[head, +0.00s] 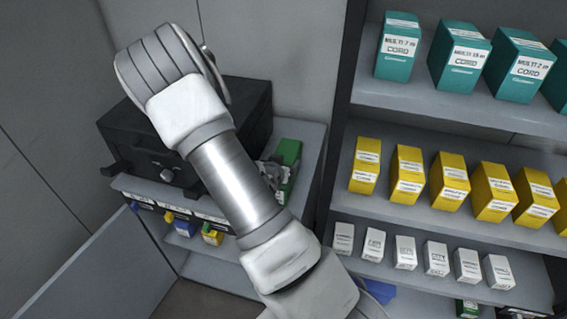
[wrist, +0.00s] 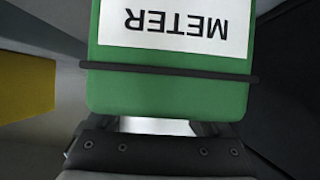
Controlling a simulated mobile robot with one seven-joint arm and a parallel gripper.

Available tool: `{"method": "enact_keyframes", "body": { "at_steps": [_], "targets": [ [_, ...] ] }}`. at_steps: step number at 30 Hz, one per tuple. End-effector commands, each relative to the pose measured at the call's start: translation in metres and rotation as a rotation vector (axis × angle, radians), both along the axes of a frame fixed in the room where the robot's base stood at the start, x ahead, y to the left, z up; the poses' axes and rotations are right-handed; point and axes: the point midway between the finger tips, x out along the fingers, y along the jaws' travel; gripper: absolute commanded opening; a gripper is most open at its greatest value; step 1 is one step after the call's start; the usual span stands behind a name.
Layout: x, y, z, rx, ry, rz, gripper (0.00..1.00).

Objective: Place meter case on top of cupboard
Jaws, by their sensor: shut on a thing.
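The meter case (wrist: 170,95) is green with a white METER label, upside down in the wrist view, and a dark band across it. My gripper (wrist: 160,128) is shut on it. In the head view the meter case (head: 290,155) shows beside my forearm, over the right part of the cupboard top, right of a black box. My gripper is mostly hidden behind my arm there. I cannot tell whether the case touches the top. The cupboard (head: 313,135) is low and grey, with its door (head: 110,265) swung open at the left.
The black box (head: 120,130) takes up the left of the cupboard top. Blue and yellow items sit inside the cupboard. A tall shelf (head: 440,105) at the right holds teal, yellow and white boxes. Walls stand behind and to the left.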

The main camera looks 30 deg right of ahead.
Motion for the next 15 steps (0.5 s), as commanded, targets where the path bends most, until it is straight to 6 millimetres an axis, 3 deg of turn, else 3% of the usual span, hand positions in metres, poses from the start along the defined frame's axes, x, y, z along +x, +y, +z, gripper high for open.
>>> {"method": "enact_keyframes", "body": {
  "at_steps": [13, 14, 15],
  "targets": [
    [0.001, -0.0004, -0.0055, -0.002, -0.005, 0.0, 0.0],
    [0.0004, -0.0001, -0.0054, -0.001, -0.002, 0.0, 0.88],
    [0.0004, 0.0, -0.0048, 0.0, -0.001, 0.001, 0.96]
  ]
}}
